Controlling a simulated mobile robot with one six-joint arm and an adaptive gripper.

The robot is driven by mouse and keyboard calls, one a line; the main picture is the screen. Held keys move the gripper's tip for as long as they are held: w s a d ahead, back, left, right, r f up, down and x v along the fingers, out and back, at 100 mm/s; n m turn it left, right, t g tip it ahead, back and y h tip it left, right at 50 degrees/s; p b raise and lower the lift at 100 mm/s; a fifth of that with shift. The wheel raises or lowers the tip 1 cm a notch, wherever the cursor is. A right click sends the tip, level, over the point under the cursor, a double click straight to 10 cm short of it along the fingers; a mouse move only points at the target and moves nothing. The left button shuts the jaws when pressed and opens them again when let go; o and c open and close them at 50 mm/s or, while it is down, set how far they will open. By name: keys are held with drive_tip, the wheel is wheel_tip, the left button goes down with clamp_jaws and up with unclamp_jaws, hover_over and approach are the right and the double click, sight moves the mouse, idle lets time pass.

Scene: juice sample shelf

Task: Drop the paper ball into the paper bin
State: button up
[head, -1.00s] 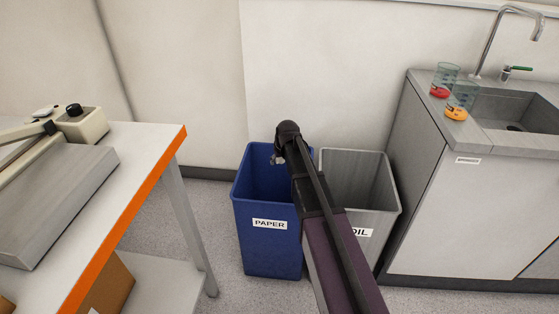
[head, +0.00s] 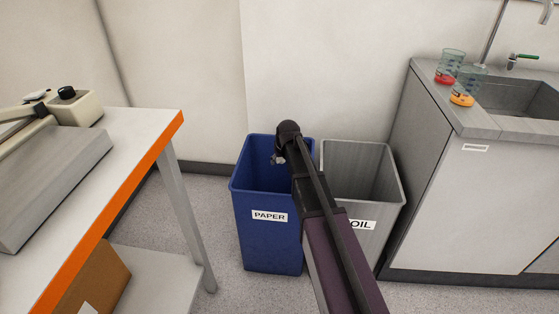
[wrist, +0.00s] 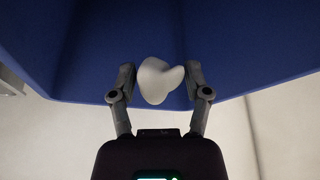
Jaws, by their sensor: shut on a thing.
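The paper ball (wrist: 157,82) is a crumpled pale lump between the two fingers of my gripper (wrist: 159,80) in the wrist view. The gripper is shut on it. The blue paper bin (head: 268,230), labelled PAPER, stands on the floor against the wall in the head view. Its blue wall also fills the upper part of the wrist view (wrist: 85,55). In the head view my gripper (head: 278,158) is at the bin's open top, towards its right side, mostly hidden by my arm. The ball cannot be made out clearly there.
A grey bin (head: 385,195), its label partly covered by my arm, stands right beside the paper bin. A sink cabinet (head: 450,200) with beakers (head: 452,62) is farther right. A white table with an orange edge (head: 120,195) is at left. Floor shows between table and bin.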

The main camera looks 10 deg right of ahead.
drive_tip(key=o, duration=1)
drive_tip(key=shift+r, duration=0.1)
wheel_tip(320, 180, up, 7)
drive_tip(key=p, duration=0.6)
drive_tip(key=shift+f+p, duration=0.2)
drive_tip(key=shift+p, duration=0.2)
drive_tip(key=shift+m+h, duration=0.3)
drive_tip(key=shift+m, duration=0.4)
drive_tip(key=w+p+v, duration=0.1)
drive_tip(key=p+v, duration=0.6)
drive_tip(key=v, duration=0.1)
drive_tip(key=w+r+p+v, duration=0.1)
drive_tip(key=p+v, duration=0.7)
drive_tip(key=w+p+v, duration=0.1)
drive_tip(key=p+v, duration=0.6)
drive_tip(key=p, duration=0.1)
drive_tip(key=shift+a+r, duration=0.1)
drive_tip(key=shift+r, duration=0.45)
drive_tip(key=s+r+g+p, duration=0.1)
drive_tip(key=s, duration=0.6)
drive_tip(key=s+r+g+p, duration=0.1)
drive_tip(key=s+g+p, duration=0.1)
drive_tip(key=s, duration=0.6)
drive_tip(key=s+r+g+p, duration=0.1)
drive_tip(key=s+p, duration=0.1)
drive_tip(key=s, duration=0.6)
drive_tip(key=shift+s+a+r+m+g, duration=0.1)
drive_tip(key=shift+r+m+g, duration=0.2)
drive_tip(key=shift+r, duration=0.05)
